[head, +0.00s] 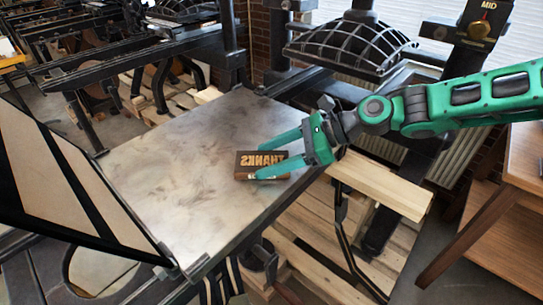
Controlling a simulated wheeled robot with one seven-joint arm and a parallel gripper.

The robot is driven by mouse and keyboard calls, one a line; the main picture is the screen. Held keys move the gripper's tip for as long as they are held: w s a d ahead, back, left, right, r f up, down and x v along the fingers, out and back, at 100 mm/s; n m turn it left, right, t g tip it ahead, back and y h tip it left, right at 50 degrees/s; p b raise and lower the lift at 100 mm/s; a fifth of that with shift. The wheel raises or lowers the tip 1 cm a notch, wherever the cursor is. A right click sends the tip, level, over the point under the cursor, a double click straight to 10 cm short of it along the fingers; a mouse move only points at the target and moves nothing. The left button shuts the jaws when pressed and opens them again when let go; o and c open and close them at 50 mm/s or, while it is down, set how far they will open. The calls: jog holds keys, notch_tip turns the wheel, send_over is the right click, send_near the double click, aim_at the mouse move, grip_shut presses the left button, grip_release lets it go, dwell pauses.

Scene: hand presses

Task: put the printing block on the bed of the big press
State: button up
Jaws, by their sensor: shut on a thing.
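The printing block (247,167) is a small dark brown block with pale mirrored letters reading "THANKS" on its top. It lies letters up at the right part of the grey, stained metal press bed (170,165). My green gripper (268,163) reaches in from the right, with one finger on the far side of the block and one on the near side. It is shut on the block. The block looks low at the bed's surface; I cannot tell whether it touches it.
A hinged frame with pale panels (75,175) stands raised at the bed's left edge. A black ribbed press part (350,45) is behind my arm. Wooden planks (380,185) and a wooden table (500,195) are at the right. The bed's middle is clear.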

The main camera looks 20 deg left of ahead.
jog(key=o, duration=1.6)
jog(key=shift+f, duration=0.1)
jog(key=v, duration=1.2)
